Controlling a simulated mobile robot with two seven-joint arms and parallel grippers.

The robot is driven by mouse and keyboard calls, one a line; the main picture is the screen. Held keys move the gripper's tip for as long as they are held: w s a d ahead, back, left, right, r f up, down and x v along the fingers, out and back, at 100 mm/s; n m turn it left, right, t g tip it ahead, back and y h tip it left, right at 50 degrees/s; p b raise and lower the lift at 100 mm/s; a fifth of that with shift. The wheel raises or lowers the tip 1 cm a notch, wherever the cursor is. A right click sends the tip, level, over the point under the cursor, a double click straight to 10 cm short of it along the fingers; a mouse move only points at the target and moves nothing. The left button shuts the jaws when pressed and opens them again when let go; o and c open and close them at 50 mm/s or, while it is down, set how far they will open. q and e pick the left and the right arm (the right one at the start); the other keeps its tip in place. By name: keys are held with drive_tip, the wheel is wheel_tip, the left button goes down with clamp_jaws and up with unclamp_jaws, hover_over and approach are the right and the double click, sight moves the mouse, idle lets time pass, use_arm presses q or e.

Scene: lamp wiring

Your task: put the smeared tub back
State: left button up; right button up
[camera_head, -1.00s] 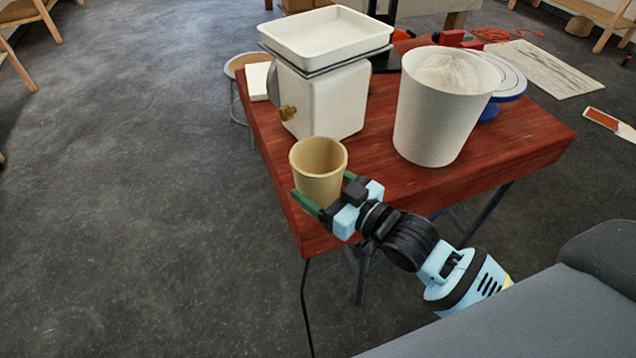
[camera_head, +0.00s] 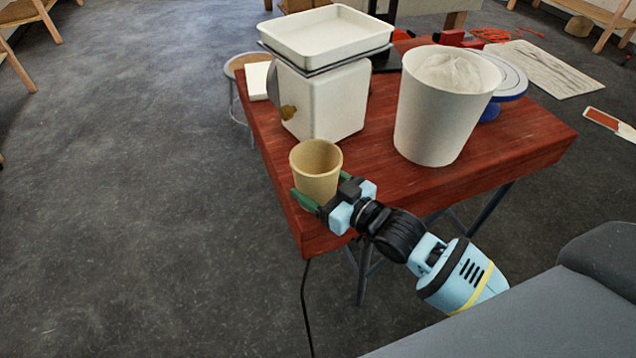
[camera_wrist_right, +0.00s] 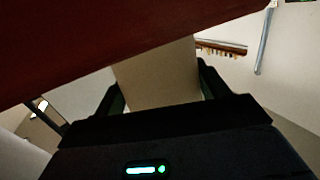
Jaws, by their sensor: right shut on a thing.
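A tan, cup-shaped tub (camera_head: 316,172) is upright and open at the top, at the near-left corner of the red table. No smear can be made out on it. My right gripper (camera_head: 322,192) is shut on the tub, with its green fingers on either side of the lower part. In the right wrist view the tub (camera_wrist_right: 158,72) sits between the fingers, against the dark red table surface. Whether its base touches the table cannot be told. My left gripper is not in view.
The red table (camera_head: 375,190) bears a white box-like device (camera_head: 335,100) with a white tray (camera_head: 325,38) on top, behind the tub. A large white bucket (camera_head: 440,120) with a pale bag stands to the right. A blue-based turntable (camera_head: 512,80) is behind it.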

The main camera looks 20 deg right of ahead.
drive_tip(key=shift+f, duration=0.15)
drive_tip(key=o, duration=1.2)
drive_tip(key=shift+r, duration=0.3)
drive_tip(key=v, duration=1.2)
drive_tip(key=shift+f, duration=0.1)
drive_tip(key=s+f+m+g+h, duration=0.3)
drive_tip(key=s+f, duration=0.8)
drive_tip(key=f, duration=0.4)
drive_tip(key=s+f+g+h, duration=0.1)
drive_tip(key=s+f, duration=0.3)
drive_tip(key=s, duration=0.2)
drive_tip(key=s+a+f+g+h, duration=0.1)
drive_tip(key=s+f+g, duration=0.1)
drive_tip(key=s, duration=0.5)
drive_tip(key=s+a+f+g+h, duration=0.1)
drive_tip(key=s+f+g, duration=0.1)
drive_tip(key=s+f, duration=0.3)
drive_tip(key=shift+s+f+m, duration=0.15)
drive_tip(key=shift+s+m, duration=0.05)
drive_tip(key=shift+s, duration=0.3)
drive_tip(key=shift+s+f+m, duration=0.2)
drive_tip(key=shift+s, duration=0.25)
